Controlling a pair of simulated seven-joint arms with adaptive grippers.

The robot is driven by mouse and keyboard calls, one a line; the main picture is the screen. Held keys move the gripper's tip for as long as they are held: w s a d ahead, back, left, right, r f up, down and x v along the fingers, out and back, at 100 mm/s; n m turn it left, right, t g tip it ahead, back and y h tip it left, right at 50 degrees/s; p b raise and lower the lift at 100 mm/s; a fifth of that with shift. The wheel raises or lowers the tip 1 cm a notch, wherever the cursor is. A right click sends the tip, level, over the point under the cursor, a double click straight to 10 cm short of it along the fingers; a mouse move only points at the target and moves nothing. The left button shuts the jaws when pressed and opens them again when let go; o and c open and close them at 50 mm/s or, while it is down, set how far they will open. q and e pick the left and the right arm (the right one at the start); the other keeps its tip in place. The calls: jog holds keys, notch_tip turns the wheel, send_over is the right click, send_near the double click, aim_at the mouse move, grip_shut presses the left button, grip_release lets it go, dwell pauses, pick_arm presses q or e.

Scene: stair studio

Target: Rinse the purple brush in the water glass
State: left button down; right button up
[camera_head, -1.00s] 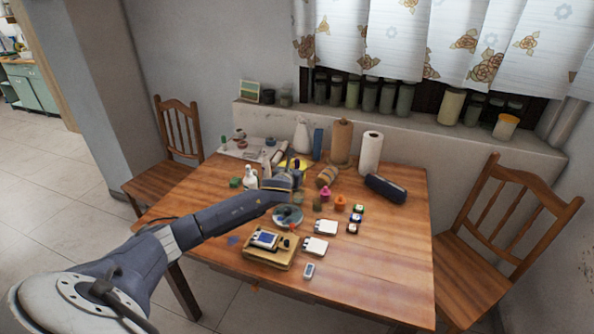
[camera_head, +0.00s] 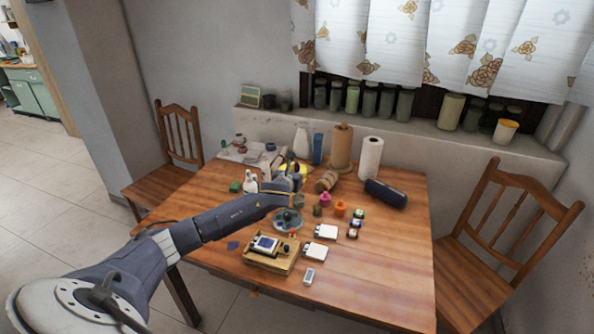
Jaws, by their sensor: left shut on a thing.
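My left gripper (camera_head: 296,181) is over the middle of the wooden table (camera_head: 370,262), behind the round grey palette (camera_head: 287,220). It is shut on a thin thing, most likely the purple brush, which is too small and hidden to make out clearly. A small grey-green vessel (camera_head: 299,201), which may be the water glass, stands just below and beside the gripper. I cannot tell whether the brush tip is in it. My right gripper is not in view.
Pink (camera_head: 325,200) and orange (camera_head: 340,209) pots stand right of the gripper. A wooden box (camera_head: 270,261), white pads and small bottles lie nearer. A paper towel roll (camera_head: 370,158) and dark blue case (camera_head: 386,194) are behind. The right front of the table is clear.

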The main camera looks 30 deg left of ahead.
pick_arm(q)
jog(key=shift+r, duration=0.15)
dwell(0.3)
jog(key=shift+r, duration=2.4)
jog(key=shift+a, duration=0.1)
